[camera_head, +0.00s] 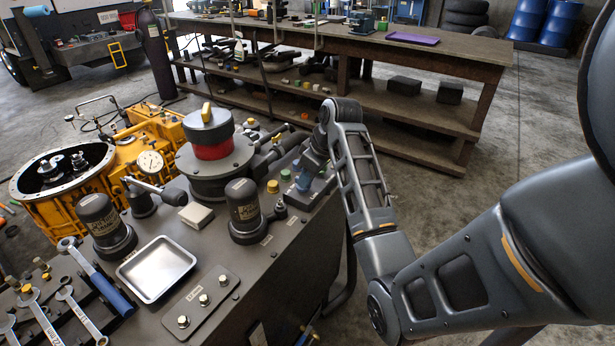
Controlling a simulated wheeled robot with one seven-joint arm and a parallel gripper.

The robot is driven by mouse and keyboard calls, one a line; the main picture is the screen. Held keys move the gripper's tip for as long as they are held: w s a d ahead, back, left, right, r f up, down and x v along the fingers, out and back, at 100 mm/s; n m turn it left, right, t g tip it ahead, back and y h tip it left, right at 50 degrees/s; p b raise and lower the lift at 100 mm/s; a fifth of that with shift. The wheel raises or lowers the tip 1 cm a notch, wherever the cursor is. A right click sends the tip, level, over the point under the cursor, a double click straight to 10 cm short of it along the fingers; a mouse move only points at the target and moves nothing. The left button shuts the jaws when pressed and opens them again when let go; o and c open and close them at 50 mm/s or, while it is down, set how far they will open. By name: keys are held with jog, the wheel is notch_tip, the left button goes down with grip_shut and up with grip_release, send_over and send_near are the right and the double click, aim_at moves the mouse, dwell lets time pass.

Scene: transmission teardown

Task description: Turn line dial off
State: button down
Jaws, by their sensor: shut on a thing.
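My gripper (306,178) reaches down from my arm to the right rear corner of the dark bench top. It is shut on a small bluish part, which I take to be the line dial (303,184), on a low dark block (322,190). The gripper and wrist cover most of the part, so its pointer and any marking cannot be read. A round black and red unit with a yellow grip (207,114) on top stands to the left, apart from the gripper.
Yellow and green caps stand just left of the gripper. Two black canisters (245,205), a metal tray (157,268) and wrenches (40,315) occupy the bench. A yellow transmission housing (140,155) is beyond it.

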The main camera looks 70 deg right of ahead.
jog(key=shift+f, duration=0.15)
jog(key=c, duration=1.1)
grip_release()
jog(key=shift+c, duration=0.2)
jog(key=v, duration=0.7)
jog(key=shift+r, duration=0.4)
jog(key=shift+s, duration=0.2)
